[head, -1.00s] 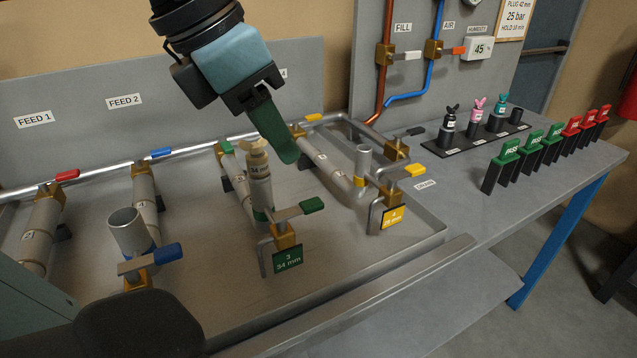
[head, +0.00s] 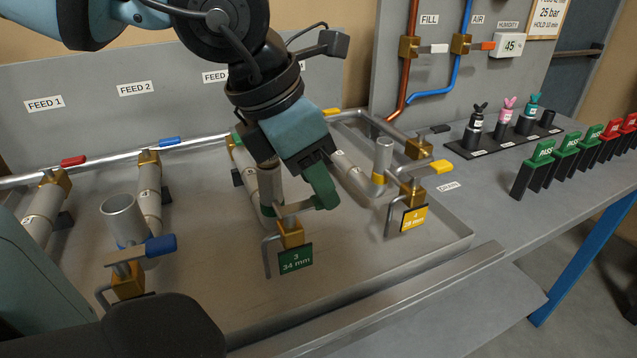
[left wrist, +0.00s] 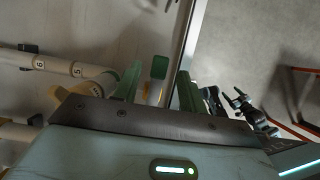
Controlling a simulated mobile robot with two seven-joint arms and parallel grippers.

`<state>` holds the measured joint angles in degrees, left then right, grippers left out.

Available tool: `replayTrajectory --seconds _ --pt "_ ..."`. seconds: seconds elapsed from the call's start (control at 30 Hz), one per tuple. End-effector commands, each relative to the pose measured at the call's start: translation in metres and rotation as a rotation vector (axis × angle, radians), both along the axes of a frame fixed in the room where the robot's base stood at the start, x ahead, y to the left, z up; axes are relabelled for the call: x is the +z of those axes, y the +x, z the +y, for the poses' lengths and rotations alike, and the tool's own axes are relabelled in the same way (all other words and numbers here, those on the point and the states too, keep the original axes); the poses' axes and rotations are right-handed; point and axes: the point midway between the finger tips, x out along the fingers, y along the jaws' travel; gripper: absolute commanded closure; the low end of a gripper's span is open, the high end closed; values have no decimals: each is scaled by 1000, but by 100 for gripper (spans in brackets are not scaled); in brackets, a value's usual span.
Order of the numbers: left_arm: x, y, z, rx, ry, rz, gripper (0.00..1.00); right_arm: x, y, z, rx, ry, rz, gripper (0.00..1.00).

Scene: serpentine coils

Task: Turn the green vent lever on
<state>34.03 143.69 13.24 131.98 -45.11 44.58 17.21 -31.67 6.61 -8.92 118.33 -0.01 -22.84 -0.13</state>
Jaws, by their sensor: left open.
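The green vent lever (head: 295,208) sits on the brass valve at the end of feed 3, above a green "3 34 mm" tag (head: 295,259). Its green grip lies at the right end of the steel bar, partly behind my finger. My left gripper (head: 316,184) is open, its green fingers pointing down at the grip. In the left wrist view the green lever grip (left wrist: 159,67) shows between the two spread fingers of the left gripper (left wrist: 158,88). I cannot tell whether a finger touches it. The top of the feed 3 standpipe is hidden by my gripper. My right gripper is not in view.
A yellow lever (head: 440,167) with its yellow tag (head: 414,218) stands to the right, and a blue lever (head: 160,246) to the left. Standpipes rise beside them. The tray's front edge (head: 400,282) is clear. Green and red tags (head: 566,145) stand on the bench.

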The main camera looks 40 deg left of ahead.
Motion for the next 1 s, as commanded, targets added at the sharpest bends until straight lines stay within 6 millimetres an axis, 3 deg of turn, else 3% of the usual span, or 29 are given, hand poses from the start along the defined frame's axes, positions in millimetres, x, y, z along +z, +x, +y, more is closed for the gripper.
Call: replayTrajectory --seconds 0.17,0.47,0.77,1.0 --pt "-12 4 -2 -1 1 2 58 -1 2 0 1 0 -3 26" --pt "-13 4 -2 -1 0 1 60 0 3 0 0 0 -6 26" --pt "-12 4 -2 -1 0 0 99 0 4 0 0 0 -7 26" --pt "-13 4 -3 -13 -1 0 100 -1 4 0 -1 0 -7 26"
